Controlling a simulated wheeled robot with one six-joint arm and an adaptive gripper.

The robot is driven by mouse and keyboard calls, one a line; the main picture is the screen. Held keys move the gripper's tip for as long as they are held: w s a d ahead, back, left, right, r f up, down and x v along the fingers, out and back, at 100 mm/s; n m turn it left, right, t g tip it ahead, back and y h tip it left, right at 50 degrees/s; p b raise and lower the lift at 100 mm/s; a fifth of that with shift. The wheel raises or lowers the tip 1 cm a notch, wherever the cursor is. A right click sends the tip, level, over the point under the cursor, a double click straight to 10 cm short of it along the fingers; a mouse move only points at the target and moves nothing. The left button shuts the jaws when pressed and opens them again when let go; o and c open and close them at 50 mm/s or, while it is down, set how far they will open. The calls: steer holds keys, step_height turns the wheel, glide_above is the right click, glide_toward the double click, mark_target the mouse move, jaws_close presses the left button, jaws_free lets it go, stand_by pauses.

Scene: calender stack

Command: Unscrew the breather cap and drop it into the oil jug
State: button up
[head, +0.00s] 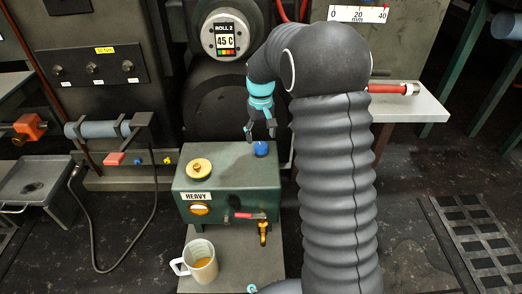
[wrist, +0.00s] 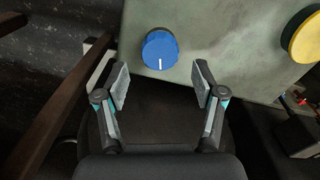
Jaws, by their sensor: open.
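A blue round cap (head: 261,149) stands on top of the green box (head: 237,170), near its back right corner. In the wrist view the blue cap (wrist: 160,48) shows a white line on its top. A yellow flanged cap (head: 199,169) sits further left on the same top; no label tells which cap is the breather. My gripper (head: 261,133) is open and empty, just above the blue cap. In the wrist view the cap lies ahead of the gap between my fingertips (wrist: 160,80), apart from them. The white oil jug (head: 201,267), holding amber liquid, stands in front of the box.
The box front carries a HEAVY label (head: 196,196), a red-handled valve (head: 248,215) and a brass tap (head: 264,232). The jug stands on a grey slab (head: 238,262). A black cable (head: 93,235) hangs at left.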

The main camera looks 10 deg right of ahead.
mark_target(261, 145)
steer(key=shift+f+b, duration=1)
steer(key=shift+f, duration=2.15)
steer(key=c, duration=1)
